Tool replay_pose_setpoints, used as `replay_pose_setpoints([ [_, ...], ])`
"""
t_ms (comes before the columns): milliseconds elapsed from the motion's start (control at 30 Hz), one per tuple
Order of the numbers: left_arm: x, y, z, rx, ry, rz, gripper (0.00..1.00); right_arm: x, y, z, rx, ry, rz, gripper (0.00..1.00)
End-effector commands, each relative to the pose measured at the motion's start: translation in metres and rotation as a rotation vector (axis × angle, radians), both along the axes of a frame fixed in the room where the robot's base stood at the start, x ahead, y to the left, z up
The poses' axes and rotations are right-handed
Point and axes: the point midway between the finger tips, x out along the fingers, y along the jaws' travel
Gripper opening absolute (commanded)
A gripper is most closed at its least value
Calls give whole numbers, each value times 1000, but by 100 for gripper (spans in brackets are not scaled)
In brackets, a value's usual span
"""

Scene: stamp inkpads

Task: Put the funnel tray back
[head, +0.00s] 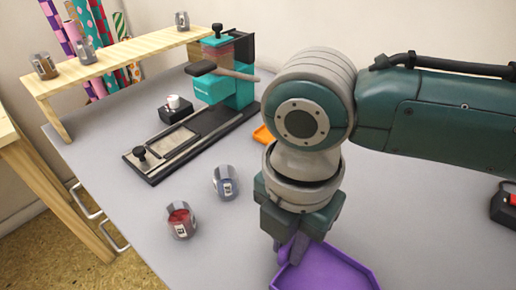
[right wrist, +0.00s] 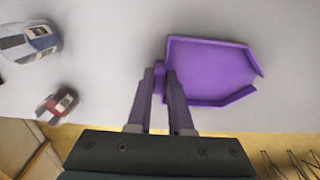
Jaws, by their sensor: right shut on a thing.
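The purple funnel tray (head: 325,268) is at the bottom of the head view, partly cut off by the frame edge. In the right wrist view the tray (right wrist: 208,72) shows its shallow walls, with a narrowed open end at the right. I cannot tell whether the tray touches the table. My left gripper is not in view.
A teal press machine (head: 222,85) stands at the back of the grey table (head: 110,175). An orange thing (head: 263,135) is partly hidden by my arm.

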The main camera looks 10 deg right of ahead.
Motion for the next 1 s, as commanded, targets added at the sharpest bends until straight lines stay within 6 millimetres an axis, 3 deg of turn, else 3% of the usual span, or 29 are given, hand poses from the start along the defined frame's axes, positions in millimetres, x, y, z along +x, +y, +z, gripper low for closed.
replay_pose_setpoints([
  [233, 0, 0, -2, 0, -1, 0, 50, 0, 0, -3, 0, 0, 0, 0],
  [267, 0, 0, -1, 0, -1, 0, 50, 0, 0, -3, 0, 0, 0, 20],
  [533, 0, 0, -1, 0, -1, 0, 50, 0, 0, -2, 0, 0, 0, 48],
  [833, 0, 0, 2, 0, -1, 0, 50, 0, 0, 3, 0, 0, -1, 48],
  [1000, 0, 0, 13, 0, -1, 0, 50, 1, 0, 32, 2, -2, 1, 48],
])
